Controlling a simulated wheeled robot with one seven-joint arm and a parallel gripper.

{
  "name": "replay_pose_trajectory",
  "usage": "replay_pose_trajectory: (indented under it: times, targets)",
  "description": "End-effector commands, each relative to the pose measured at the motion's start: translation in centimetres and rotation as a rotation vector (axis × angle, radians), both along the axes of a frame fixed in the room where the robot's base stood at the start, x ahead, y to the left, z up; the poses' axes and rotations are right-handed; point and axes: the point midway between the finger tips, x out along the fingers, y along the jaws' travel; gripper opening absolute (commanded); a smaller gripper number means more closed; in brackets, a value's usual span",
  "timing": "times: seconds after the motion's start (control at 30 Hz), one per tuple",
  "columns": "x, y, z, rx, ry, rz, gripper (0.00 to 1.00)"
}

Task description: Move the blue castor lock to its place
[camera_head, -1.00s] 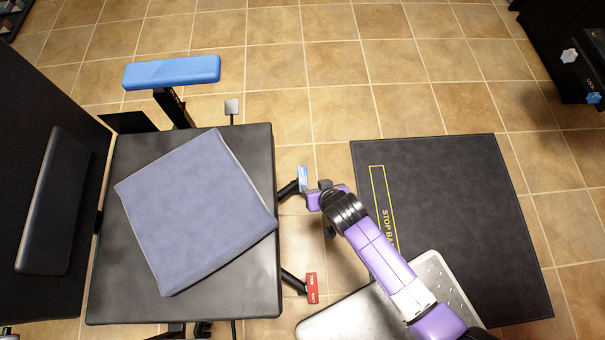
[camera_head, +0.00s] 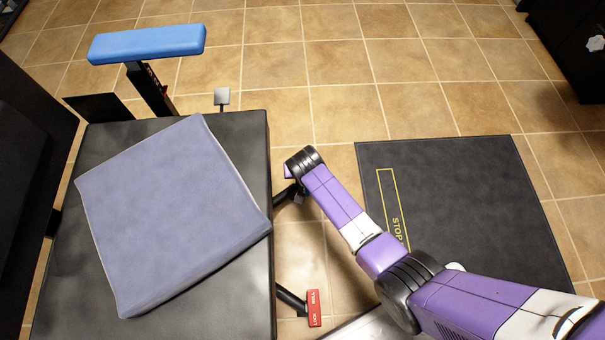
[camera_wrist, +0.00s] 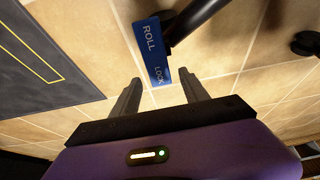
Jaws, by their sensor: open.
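The blue castor lock (camera_wrist: 149,48) is a flat blue pedal marked ROLL and LOCK, on a dark arm, in the wrist view. My gripper (camera_wrist: 161,77) is open. In the picture, the LOCK end of the pedal lies between its two fingertips; whether they touch it I cannot tell. My wrist is beside the right edge of the black seat (camera_head: 262,290).
A red castor lock (camera_head: 314,308) sticks out nearer along the same seat side. A blue-grey cushion (camera_head: 170,215) lies askew on the seat. A blue padded bar (camera_head: 148,43) stands behind. A dark mat (camera_head: 470,200) lies on the tiled floor to the right.

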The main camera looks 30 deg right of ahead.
Motion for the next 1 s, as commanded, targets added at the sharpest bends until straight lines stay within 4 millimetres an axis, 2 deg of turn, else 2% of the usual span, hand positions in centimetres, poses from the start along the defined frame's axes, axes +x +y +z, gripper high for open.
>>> replay_pose_trajectory:
  times: [0.03, 0.1, 0.47, 0.57, 0.73, 0.77, 1.0]
  targets:
    - [0.20, -0.10, -0.80, 0.000, 0.000, -0.001, 0.53]
    - [0.42, -0.17, -1.12, 0.001, -0.001, -0.001, 0.53]
    - [0.57, -0.22, -1.34, 0.000, -0.001, 0.000, 0.53]
    - [0.56, -0.22, -1.34, 0.000, -0.001, 0.000, 0.37]
    - [0.55, -0.21, -1.35, 0.000, -0.001, 0.000, 0.04]
    - [0.55, -0.21, -1.35, 0.000, -0.001, 0.000, 0.00]
    - [0.78, -0.32, -1.32, 0.016, 0.039, -0.002, 0.00]
